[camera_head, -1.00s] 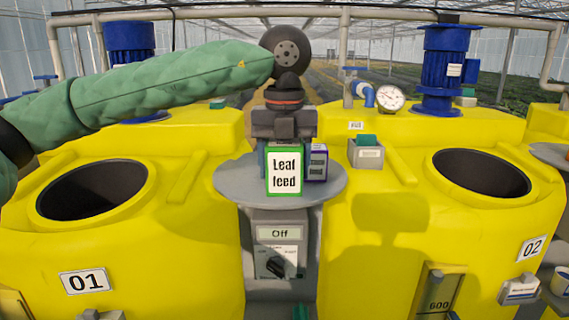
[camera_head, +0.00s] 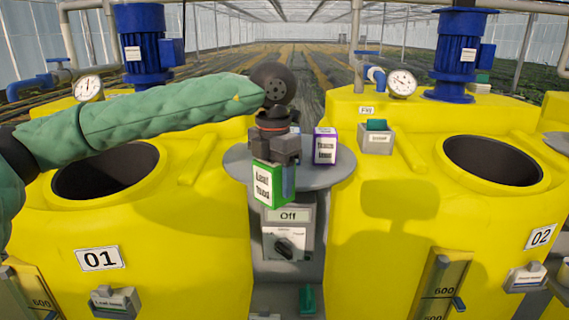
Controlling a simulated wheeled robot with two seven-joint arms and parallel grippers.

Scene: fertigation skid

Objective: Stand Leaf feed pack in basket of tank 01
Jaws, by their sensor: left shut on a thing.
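My left gripper (camera_head: 274,152) is shut on the Leaf feed pack (camera_head: 267,186), a green box with a white label. The pack hangs tilted below the jaws, in front of the round grey shelf, and appears clear of it. Tank 01 (camera_head: 180,255) is the yellow tank at the left, with an open dark mouth (camera_head: 104,172) and a 01 plate (camera_head: 100,259). A small grey labelled holder (camera_head: 115,302) sits low on its front; I cannot tell whether this is the basket. My left arm hides part of the tank's top. My right gripper is out of view.
A purple and white pack (camera_head: 325,147) stands on the round grey shelf (camera_head: 330,174). Below is a switch box (camera_head: 286,243) marked Off. Blue motors (camera_head: 140,50) rise behind.

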